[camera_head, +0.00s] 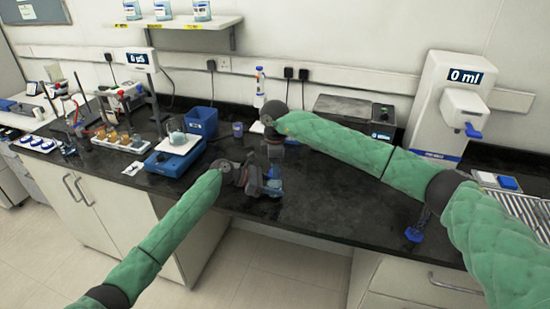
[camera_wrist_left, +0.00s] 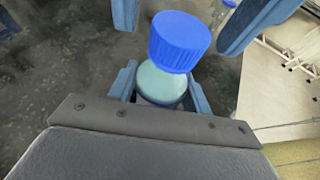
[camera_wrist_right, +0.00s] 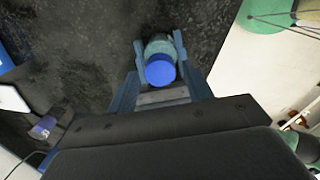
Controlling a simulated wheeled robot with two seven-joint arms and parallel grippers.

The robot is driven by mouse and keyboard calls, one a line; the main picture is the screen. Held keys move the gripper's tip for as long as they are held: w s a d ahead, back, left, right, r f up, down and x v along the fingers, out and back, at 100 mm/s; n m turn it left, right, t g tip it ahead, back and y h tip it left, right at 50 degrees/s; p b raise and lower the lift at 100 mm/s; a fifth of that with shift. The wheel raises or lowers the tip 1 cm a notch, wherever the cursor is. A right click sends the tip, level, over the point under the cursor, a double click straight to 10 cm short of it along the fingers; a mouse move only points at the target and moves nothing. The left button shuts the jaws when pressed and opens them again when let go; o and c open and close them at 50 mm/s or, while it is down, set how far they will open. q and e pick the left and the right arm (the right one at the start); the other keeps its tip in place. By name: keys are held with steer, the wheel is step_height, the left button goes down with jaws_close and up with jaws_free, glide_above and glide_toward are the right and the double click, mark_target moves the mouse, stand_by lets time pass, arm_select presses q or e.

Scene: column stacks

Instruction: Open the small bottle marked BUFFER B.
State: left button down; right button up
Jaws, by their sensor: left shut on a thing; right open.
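The small bottle (camera_wrist_left: 160,86) has a pale blue-green body and a ribbed blue cap (camera_wrist_left: 178,42). In the head view the bottle (camera_head: 273,187) is near the front edge of the black bench; no marking is readable. My left gripper (camera_head: 262,184) is shut on its body, and its fingers also show in the right wrist view (camera_wrist_right: 160,50). My right gripper (camera_head: 273,150) is above the bottle. Its open fingers show on either side of the cap in the left wrist view (camera_wrist_left: 190,18) and appear apart from it. The cap (camera_wrist_right: 160,71) sits over the bottle top.
A blue balance (camera_head: 172,160) with a beaker, a blue box (camera_head: 201,121) and a purple cup (camera_head: 237,129) stand left of my grippers. A dark box-shaped device (camera_head: 355,113) and a white dispenser (camera_head: 445,110) stand to the right.

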steer(key=shift+f, duration=0.4)
steer(key=c, duration=1)
